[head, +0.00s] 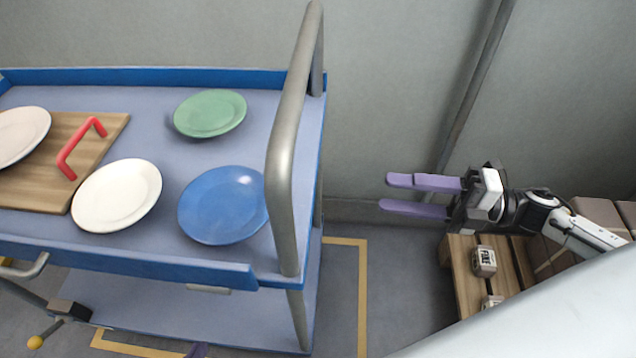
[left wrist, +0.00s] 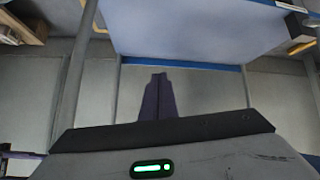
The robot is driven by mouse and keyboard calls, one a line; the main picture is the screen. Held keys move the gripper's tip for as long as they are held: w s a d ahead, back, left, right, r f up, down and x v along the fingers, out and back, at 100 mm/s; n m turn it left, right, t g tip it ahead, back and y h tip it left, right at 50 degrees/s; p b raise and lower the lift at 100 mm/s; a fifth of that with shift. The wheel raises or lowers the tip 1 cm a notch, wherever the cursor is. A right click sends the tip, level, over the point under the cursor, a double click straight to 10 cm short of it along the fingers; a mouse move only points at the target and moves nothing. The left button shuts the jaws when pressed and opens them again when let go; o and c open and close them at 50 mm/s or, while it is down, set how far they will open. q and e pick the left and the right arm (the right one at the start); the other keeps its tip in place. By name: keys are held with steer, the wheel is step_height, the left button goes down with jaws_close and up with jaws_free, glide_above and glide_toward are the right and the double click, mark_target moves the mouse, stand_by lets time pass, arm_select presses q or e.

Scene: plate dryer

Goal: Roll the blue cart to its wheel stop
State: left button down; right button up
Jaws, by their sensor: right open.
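The blue cart (head: 120,262) fills the left of the head view, with a grey upper deck and a lower shelf (head: 230,315). Its grey metal handle (head: 284,150) rises at the right end. My right gripper (head: 400,195) is open and empty, to the right of the handle and clear of it. A purple fingertip of my left gripper (head: 197,351) just shows at the bottom edge, beside the lower shelf. In the left wrist view the left gripper's purple fingers (left wrist: 158,98) point towards a wall; their gap cannot be made out. I cannot pick out the wheel stop.
Plates in white (head: 117,195), green (head: 210,113) and blue (head: 222,205) lie on the deck, beside a wooden board (head: 95,130) with a red handle. Yellow tape (head: 362,300) marks the floor. A pallet (head: 465,290) with small blocks stands right. A yellow-knobbed lever (head: 36,342) is lower left.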

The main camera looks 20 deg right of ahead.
steer(key=n+g, duration=0.1)
steer(key=b, duration=0.2)
glide_toward(308, 191)
steer(key=x, duration=0.3)
steer(key=w+f+x, duration=0.1)
steer(key=x, duration=0.5)
steer(key=shift+w+d+f, duration=0.15)
steer(key=shift+d, duration=0.25)
steer(key=shift+w+a+f, duration=0.1)
steer(key=shift+w+a, duration=0.15)
steer(key=shift+a, duration=0.35)
jaws_close()
